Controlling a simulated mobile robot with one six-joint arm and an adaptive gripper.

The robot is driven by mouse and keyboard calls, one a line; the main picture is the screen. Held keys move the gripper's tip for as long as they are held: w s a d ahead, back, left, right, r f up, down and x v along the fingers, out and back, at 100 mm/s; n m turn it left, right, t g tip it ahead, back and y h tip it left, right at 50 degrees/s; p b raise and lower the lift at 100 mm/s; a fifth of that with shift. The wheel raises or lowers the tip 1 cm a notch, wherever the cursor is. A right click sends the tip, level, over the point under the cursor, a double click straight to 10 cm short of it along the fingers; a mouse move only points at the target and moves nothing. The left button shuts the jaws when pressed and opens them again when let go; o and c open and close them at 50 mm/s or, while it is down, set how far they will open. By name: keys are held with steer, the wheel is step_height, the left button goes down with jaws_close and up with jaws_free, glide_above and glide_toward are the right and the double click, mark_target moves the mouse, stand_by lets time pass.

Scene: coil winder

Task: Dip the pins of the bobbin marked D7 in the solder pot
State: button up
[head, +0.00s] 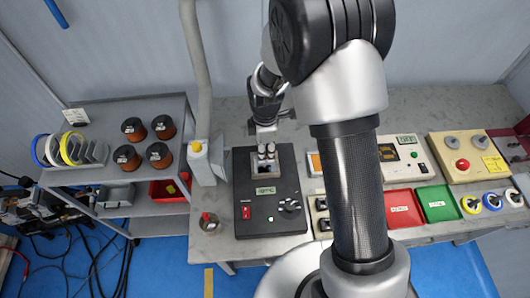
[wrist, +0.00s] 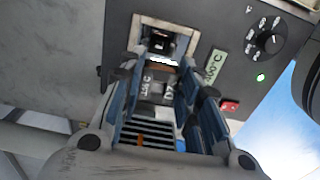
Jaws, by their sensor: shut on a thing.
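The solder pot (head: 270,218) is a black box on the bench with a display, a red switch, a knob and a square opening at its rear; its opening also shows in the wrist view (wrist: 148,22). In the head view my gripper (head: 266,128) is over the rear of the pot, in line with the opening. The bobbin's pins are hidden, so I cannot tell whether they touch the solder.
A shelf rack (head: 115,110) with copper spools is at the left. A red tray (head: 403,209) and a green tray (head: 438,203) lie to the right. My arm crosses the bench's middle.

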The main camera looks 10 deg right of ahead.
mark_target(267, 164)
steer(key=shift+d, duration=0.25)
steer(key=shift+f+b, duration=1.55)
steer(key=shift+f, duration=0.55)
steer(key=shift+f+b, duration=0.6)
steer(key=shift+f, duration=0.25)
steer(key=shift+r, duration=0.15)
stand_by(0.4)
steer(key=shift+r+p, duration=2)
steer(key=shift+r, duration=0.7)
